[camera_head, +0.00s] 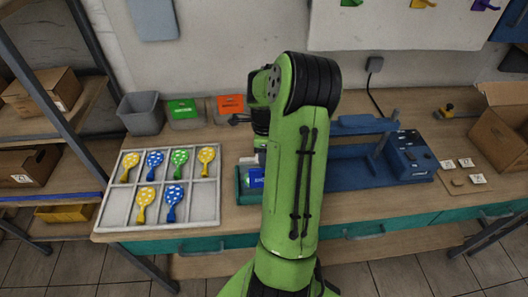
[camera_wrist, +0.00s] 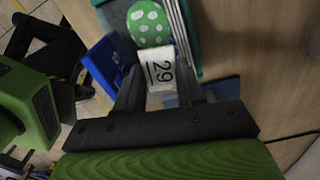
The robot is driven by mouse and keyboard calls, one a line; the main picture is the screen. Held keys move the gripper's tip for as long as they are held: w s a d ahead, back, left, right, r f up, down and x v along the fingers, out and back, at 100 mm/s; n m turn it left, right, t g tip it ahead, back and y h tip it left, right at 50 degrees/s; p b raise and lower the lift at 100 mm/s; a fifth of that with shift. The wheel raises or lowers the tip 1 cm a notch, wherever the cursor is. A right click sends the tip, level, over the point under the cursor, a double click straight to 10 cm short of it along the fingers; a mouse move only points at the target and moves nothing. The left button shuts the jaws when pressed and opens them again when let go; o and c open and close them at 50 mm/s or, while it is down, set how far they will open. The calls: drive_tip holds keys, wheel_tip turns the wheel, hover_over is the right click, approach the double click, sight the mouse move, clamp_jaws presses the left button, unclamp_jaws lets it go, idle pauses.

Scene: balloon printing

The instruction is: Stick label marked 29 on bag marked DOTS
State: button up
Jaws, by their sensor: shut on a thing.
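The white label marked 29 (camera_wrist: 160,72) is between the fingertips of my gripper (camera_wrist: 160,82), which is shut on it. In the wrist view, a blue bag (camera_wrist: 107,66) is just left of the label, with white lettering partly hidden. A green balloon with white dots (camera_wrist: 149,24) is just beyond the label. In the head view, the blue bag (camera_head: 257,178) shows beside my green arm, in a teal holder (camera_head: 241,190) on the bench. Its lettering is too small and covered to read fully.
A white divided tray (camera_head: 161,222) of dotted balloons lies left of the bag. A blue machine (camera_head: 408,158) stands to the right. Several white labels (camera_head: 466,162) lie farther right, near a cardboard box (camera_head: 500,135). A grey bin (camera_head: 141,116) stands at the back left.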

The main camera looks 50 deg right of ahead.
drive_tip(key=shift+f+b, duration=0.4)
drive_tip(key=shift+f, duration=0.45)
drive_tip(key=o, duration=1.1)
drive_tip(key=shift+r, duration=0.1)
wheel_tip(320, 180, up, 8)
drive_tip(key=p, duration=0.6)
drive_tip(key=shift+r, duration=0.15)
